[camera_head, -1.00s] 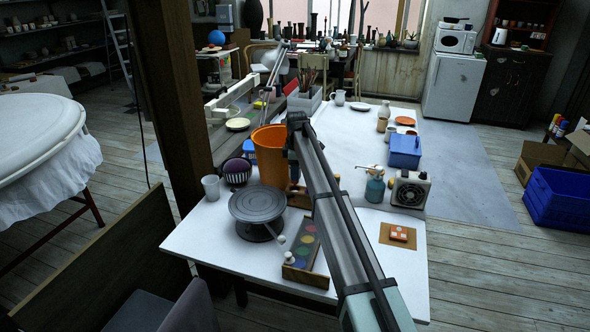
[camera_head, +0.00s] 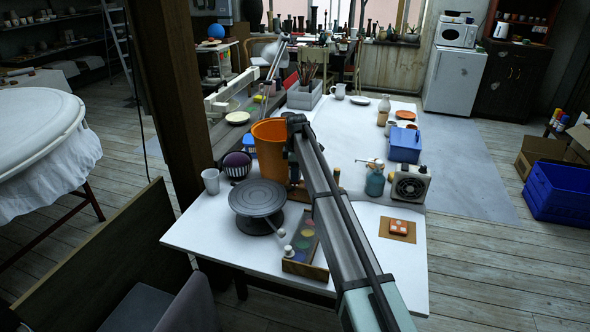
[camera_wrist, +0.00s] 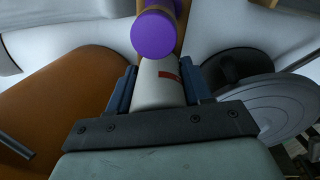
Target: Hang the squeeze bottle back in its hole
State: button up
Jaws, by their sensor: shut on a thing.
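In the wrist view my gripper (camera_wrist: 158,76) is shut on a white cylindrical body with a red mark, which I take as the squeeze bottle (camera_wrist: 155,92). A purple cylinder (camera_wrist: 153,36) overlaps its far end; I cannot tell whether it is part of the bottle or a separate thing. A wooden piece (camera_wrist: 181,30) shows behind it, with no hole clearly visible. In the head view my arm hides the gripper and bottle. A small wooden piece (camera_head: 299,193) shows partly beside the arm, near the orange bucket.
The orange bucket (camera_head: 269,150) stands close left of my arm; it also fills the left of the wrist view (camera_wrist: 60,110). The grey turntable (camera_head: 257,198) is nearby, with the colour tray (camera_head: 305,268) in front. A spray bottle (camera_head: 375,181) and heater (camera_head: 410,184) stand right.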

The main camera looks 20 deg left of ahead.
jog(key=shift+f, duration=0.35)
jog(key=shift+f, duration=0.45)
dwell(0.6)
jog(key=o, duration=0.7)
